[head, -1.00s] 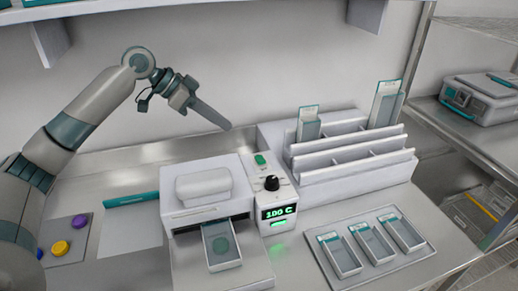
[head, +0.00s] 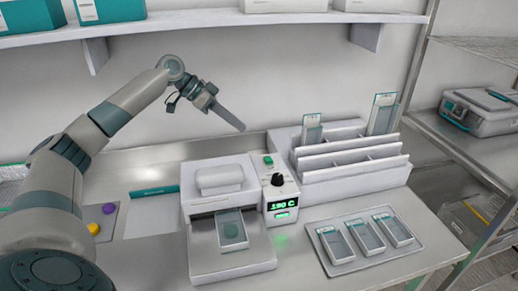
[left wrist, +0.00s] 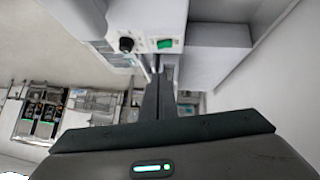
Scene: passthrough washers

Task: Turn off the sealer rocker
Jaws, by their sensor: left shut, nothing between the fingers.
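The sealer (head: 222,190) is a pale machine on the counter with a control box at its right. A green rocker (head: 268,160) sits on top of that box, behind a black knob (head: 278,180). A green-lit display (head: 282,206) is on the box's front. The rocker also shows in the left wrist view (left wrist: 165,44), lit green, just beyond the fingers. My left gripper (head: 241,127) is shut and empty, above and behind the rocker, apart from it. A pouch tray (head: 231,229) lies in the sealer's front slot. My right gripper is not in view.
A white rack (head: 350,170) with upright packs stands right of the sealer. A tray (head: 340,268) with three boxes lies at the front right. A wall shelf (head: 220,22) runs above my left arm. Purple (head: 109,209) and yellow (head: 93,228) buttons sit at the left.

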